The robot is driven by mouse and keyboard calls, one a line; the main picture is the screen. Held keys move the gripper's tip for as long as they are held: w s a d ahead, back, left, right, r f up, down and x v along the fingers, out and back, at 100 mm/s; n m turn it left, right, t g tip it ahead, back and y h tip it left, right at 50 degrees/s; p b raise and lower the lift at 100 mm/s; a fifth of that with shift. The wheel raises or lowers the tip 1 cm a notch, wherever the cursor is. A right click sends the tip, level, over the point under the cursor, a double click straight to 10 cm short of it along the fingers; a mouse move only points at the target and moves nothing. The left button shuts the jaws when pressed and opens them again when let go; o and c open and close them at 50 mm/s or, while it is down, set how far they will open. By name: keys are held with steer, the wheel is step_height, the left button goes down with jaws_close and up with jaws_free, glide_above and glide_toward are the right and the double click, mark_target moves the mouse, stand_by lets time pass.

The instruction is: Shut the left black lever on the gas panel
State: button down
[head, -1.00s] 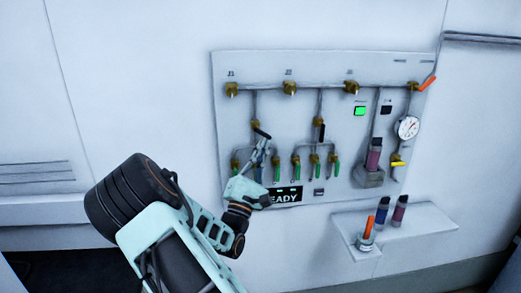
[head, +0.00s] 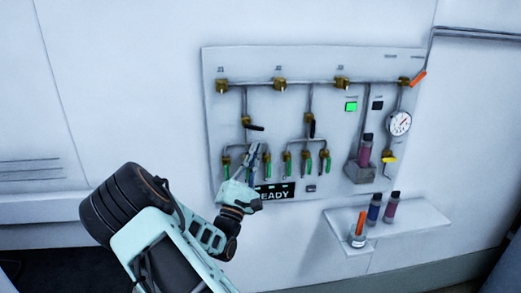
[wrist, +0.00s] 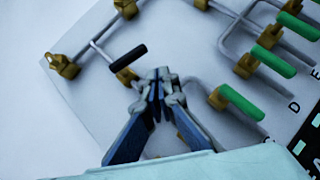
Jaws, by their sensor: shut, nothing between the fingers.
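The left black lever (head: 255,128) on the gas panel (head: 395,65) sits on a brass valve (head: 246,121) in the left vertical pipe. It points right, nearly level, across the pipe. In the wrist view the lever (wrist: 128,57) lies beyond my fingertips, with a small gap seen between them. My gripper (head: 256,150) is shut and empty, just below the lever in the head view; its closed fingers (wrist: 158,78) show in the wrist view. The other black lever (head: 312,128) points down along its pipe.
Several green levers (head: 299,168) hang below the black ones, close to my gripper. A "READY" sign (head: 276,193) is under them. A lit green button (head: 351,106), a gauge (head: 399,123) and a shelf (head: 415,222) with vials are to the right.

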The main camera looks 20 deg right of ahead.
steer(key=s+a+f+b, duration=0.1)
steer(key=s+a+f, duration=0.2)
steer(key=s+f, duration=0.3)
steer(key=shift+a+f, duration=0.4)
steer(key=shift+f, duration=0.35)
steer(key=shift+s+r, duration=0.1)
